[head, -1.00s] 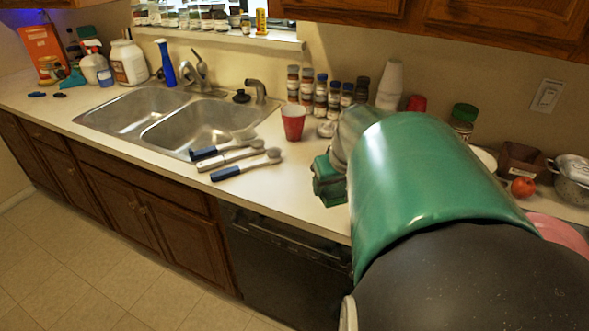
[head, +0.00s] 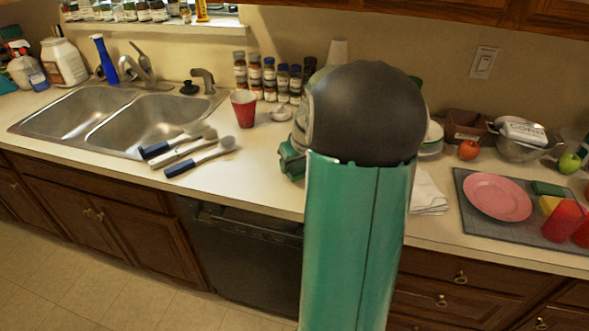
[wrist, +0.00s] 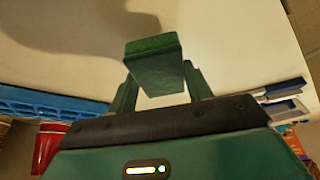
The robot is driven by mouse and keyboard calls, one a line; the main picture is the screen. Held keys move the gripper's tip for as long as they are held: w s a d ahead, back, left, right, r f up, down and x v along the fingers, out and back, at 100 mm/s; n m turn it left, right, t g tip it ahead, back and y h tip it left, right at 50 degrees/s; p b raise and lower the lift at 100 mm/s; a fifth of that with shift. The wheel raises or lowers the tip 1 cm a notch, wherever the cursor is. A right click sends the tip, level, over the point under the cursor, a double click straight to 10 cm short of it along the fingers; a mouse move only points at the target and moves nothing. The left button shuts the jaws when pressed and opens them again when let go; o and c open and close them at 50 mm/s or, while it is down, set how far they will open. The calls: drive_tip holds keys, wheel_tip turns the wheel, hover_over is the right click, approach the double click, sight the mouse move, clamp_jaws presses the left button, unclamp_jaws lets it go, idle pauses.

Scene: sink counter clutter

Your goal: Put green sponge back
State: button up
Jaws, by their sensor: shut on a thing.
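A dark green sponge (wrist: 153,52) is held between the two fingers of my gripper (wrist: 158,76) in the wrist view. The gripper is shut on it, over a pale surface. In the head view part of my gripper (head: 291,160) shows over the counter, right of the brushes. My arm hides the rest, and the sponge cannot be made out there. Another dark green block (head: 551,189) lies beside a yellow block (head: 548,205) on the grey mat (head: 478,222) at the right.
A pink plate (head: 497,196) and red cups (head: 564,221) are on the mat. Several brushes (head: 190,150) lie by the sink (head: 128,118). A red cup (head: 243,108) and spice jars (head: 268,80) stand behind. A white cloth (head: 428,192) lies right of my arm.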

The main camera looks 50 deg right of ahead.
drive_tip(key=shift+f, duration=1.1)
drive_tip(key=shift+f, duration=0.15)
drive_tip(key=o, duration=1)
